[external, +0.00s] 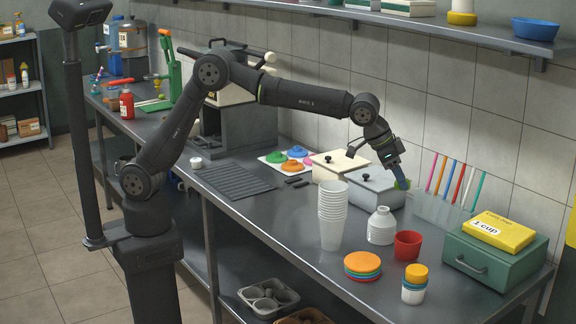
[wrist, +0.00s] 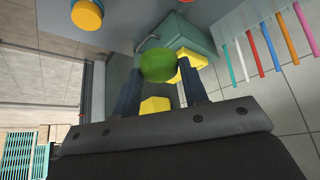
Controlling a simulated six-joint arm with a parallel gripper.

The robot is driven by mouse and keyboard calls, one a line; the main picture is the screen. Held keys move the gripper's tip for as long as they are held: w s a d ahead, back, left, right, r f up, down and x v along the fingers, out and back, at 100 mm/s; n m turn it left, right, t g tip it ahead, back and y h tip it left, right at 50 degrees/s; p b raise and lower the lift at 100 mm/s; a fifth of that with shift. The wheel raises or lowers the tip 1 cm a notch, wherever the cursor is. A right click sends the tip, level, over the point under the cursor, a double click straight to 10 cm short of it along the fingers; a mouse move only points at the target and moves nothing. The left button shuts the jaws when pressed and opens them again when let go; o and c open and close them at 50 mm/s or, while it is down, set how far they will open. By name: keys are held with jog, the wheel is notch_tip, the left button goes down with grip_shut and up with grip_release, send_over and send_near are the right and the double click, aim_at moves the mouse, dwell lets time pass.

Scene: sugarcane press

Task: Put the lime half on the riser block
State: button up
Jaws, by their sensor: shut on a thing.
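My gripper (external: 397,172) is high over the back of the counter, by the grey lidded container, pointing down and right. Its dark blue fingers also show in the wrist view (wrist: 158,74). They are shut on the lime half (wrist: 158,65), a rounded green piece at the fingertips. I cannot clearly identify the riser block in either view.
A green box (external: 494,264) with a yellow package (external: 499,231) on top stands at the right. A cup stack (external: 332,215), white bottle (external: 381,226), red cup (external: 407,245) and coloured discs (external: 362,264) crowd the front. Upright coloured sticks (external: 452,180) stand right of the gripper.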

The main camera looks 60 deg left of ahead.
jog(key=s+d+m+g+h, duration=0.1)
jog(key=s+d+m, duration=0.2)
jog(key=s+d, duration=1.25)
send_over(422, 270)
jog(key=s+a, duration=0.1)
jog(key=a, duration=0.1)
jog(key=f, duration=1.2)
jog(key=shift+s+d+f, duration=0.15)
jog(key=shift+d, duration=0.1)
jog(key=shift+f, duration=2)
jog(key=shift+f, duration=0.1)
jog(key=o, duration=0.5)
jog(key=shift+f, duration=0.1)
jog(key=o, duration=0.5)
jog(key=shift+c, duration=0.2)
